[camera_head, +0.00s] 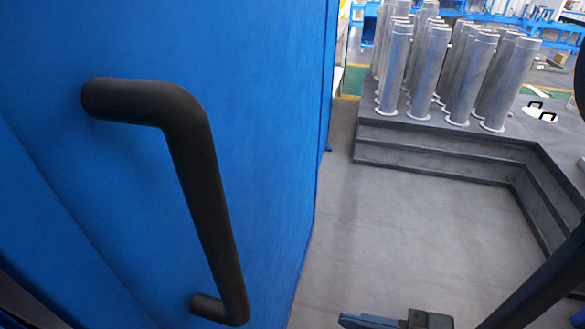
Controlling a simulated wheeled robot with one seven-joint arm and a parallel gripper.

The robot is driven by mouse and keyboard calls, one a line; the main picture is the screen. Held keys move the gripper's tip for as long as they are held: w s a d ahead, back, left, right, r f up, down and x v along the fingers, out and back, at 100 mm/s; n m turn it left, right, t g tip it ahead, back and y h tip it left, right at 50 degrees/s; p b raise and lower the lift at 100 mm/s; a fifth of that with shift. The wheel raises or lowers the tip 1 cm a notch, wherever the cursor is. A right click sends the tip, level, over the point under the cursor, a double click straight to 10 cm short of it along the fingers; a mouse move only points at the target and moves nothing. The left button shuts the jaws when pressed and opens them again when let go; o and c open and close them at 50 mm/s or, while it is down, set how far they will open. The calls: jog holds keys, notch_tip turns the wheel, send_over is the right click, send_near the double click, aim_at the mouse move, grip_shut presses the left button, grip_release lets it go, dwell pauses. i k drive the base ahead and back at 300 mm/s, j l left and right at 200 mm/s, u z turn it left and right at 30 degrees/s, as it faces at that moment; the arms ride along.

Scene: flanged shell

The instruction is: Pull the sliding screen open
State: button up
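The blue sliding screen (255,100) fills the left of the head view, close to me. A thick black bar handle (203,185) stands out from its face, with one end at the upper left and the other near the bottom. Part of my gripper (395,321) shows at the bottom edge, right of the screen and apart from the handle. A blue piece and a dark grey block of it are visible. The rest is cut off by the frame, so its opening cannot be judged.
A grey stepped platform (440,154) at the upper right carries several upright metal flanged cylinders (428,70). A white plate with black handles (540,111) lies right of them. Grey floor (375,230) is clear between screen and platform. Blue racks (490,12) stand behind.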

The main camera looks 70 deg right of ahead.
aim_at(160, 159)
jog(key=k+j, duration=0.4)
jog(key=j, duration=0.15)
jog(key=k+j+u, duration=0.15)
jog(key=k+j, duration=0.3)
